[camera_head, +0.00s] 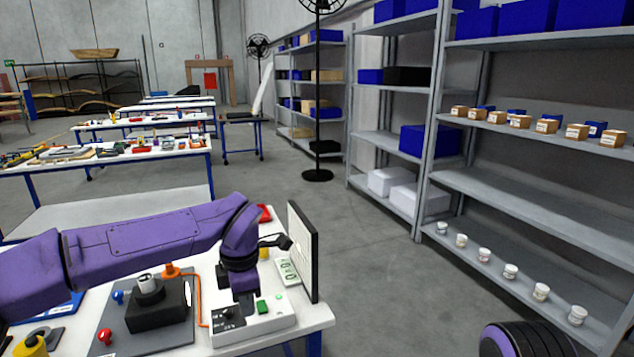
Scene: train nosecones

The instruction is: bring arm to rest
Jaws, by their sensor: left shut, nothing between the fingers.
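My left arm (150,243) is purple and comes in from the left, reaching across the table (315,318) at the front. Its wrist bends down near the table's right side. My left gripper (244,303) points down, shut and empty, just above or at a white device (262,322) with a green button. I cannot tell whether it touches the device. A dark purple rounded part at the bottom right looks like part of my right arm. My right gripper is not in view.
A black block (160,310) on a grey plate stands left of the gripper. A thin upright panel (304,252) stands at the table's right edge. Shelves (520,185) with boxes and white jars line the right. Grey floor (375,275) between table and shelves is clear.

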